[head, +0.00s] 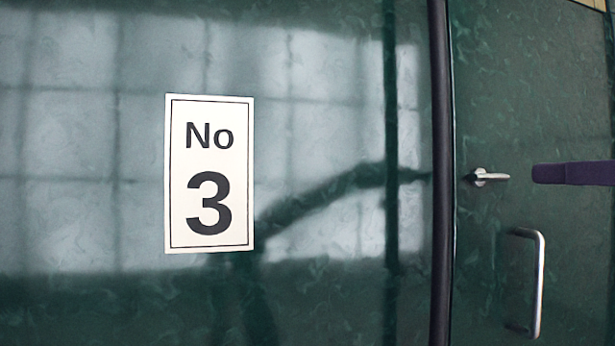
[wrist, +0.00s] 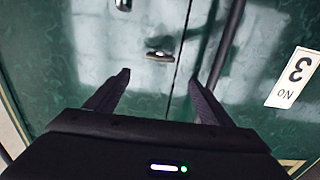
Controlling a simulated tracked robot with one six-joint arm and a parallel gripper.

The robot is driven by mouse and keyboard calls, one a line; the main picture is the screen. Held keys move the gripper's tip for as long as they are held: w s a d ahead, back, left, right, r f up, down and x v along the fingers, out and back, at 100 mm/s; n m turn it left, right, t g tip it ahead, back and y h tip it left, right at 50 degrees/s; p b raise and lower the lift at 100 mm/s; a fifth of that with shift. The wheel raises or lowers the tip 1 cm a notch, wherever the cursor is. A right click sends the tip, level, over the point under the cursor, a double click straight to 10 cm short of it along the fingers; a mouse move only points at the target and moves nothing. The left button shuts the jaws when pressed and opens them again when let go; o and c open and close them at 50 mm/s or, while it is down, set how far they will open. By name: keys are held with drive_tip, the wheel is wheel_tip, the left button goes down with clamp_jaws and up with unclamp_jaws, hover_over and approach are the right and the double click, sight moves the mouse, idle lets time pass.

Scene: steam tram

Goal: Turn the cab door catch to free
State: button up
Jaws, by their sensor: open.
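The cab door catch (head: 490,177) is a small silver lever on a round base on the dark green door (head: 500,90). Its lever lies about level, pointing right in the head view. In the wrist view, which is turned nearly upside down, the catch (wrist: 160,55) lies ahead of and between my fingertips. My gripper (wrist: 158,80) is open and empty, apart from the catch. In the head view a dark finger of mine comes in from the right edge at about the catch's height, with a gap between. The rest of my gripper is out of that view.
A silver upright grab handle (head: 538,285) is below the catch on the door. A dark vertical post (head: 440,220) stands left of the catch. A white "No 3" plate (head: 210,240) is on the green panel further left.

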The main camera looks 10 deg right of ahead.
sight(495, 175)
idle(0.3)
drive_tip(key=shift+w+a, duration=0.2)
drive_tip(key=shift+w, duration=6.6)
drive_tip(key=c, duration=1.5)
drive_tip(key=shift+d, duration=0.25)
drive_tip(key=shift+a, duration=0.15)
